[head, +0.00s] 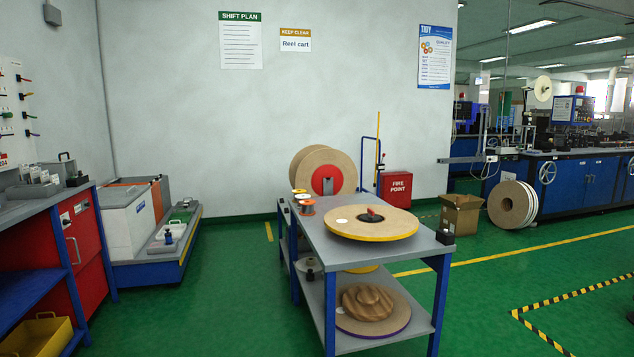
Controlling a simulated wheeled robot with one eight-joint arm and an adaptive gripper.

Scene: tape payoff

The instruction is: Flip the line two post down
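My gripper is not in view. No post marked as line two can be made out from here. A blue machine line (578,190) stands along the right side, with a blue control box (573,110) and a pale reel (543,89) raised above it. Upright parts show at its near end, but they are too small to tell apart. A second blue machine (466,133) shows partly behind it. A thin yellow upright pole (378,150) stands behind the reel cart, beside a bent blue tube (363,165); I cannot tell what they belong to.
A grey-topped cart (350,252) with large reels (370,222) stands in the centre. A cardboard box (461,214), white reels (511,204) and a red fire point box (396,188) lie beyond. A red bench (88,240) is at left. Green floor is clear at front right.

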